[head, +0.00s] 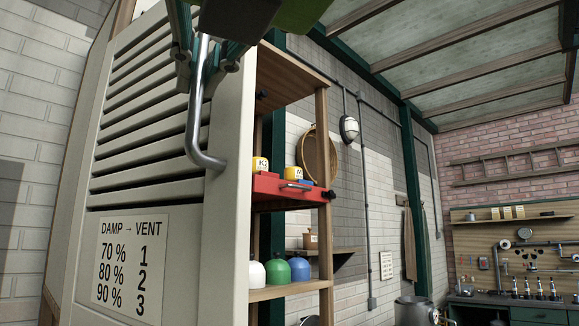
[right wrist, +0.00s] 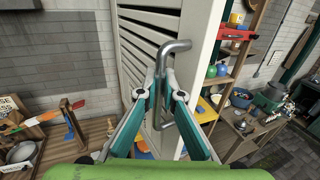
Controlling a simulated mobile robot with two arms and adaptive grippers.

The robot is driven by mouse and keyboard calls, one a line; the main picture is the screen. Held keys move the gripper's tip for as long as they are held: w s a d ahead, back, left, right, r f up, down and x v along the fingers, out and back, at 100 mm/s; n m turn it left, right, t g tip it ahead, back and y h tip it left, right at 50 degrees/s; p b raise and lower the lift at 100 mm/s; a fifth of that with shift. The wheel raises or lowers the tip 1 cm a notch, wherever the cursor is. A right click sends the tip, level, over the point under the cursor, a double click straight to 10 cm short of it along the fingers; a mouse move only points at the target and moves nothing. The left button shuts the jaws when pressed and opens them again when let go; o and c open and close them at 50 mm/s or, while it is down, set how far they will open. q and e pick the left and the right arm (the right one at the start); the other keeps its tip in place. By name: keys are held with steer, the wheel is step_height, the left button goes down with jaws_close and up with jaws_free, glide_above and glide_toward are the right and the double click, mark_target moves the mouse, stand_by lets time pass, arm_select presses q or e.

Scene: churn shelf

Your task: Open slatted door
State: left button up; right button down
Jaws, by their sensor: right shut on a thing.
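The slatted door (head: 228,220) is a cream panel with dark slots and a printed "DAMP → VENT" card (head: 130,265). It stands open at an angle, with shelves showing past its right edge. Its bent metal handle (head: 194,130) is near that edge. My right gripper (head: 205,66) is at the upper part of the handle, fingers on either side of it. In the right wrist view the gripper (right wrist: 165,78) is closed on the handle (right wrist: 180,112). The door (right wrist: 205,45) fills the middle there. My left gripper is not in view.
A workbench (head: 515,300) stands far right. In the right wrist view, a cluttered wooden table (right wrist: 85,140) is left of the door.

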steer(key=shift+r, duration=0.1)
steer(key=c, duration=2.5)
jaws_free()
steer(key=shift+s, duration=0.15)
steer(key=v, duration=1.2)
steer(key=shift+d, duration=0.1)
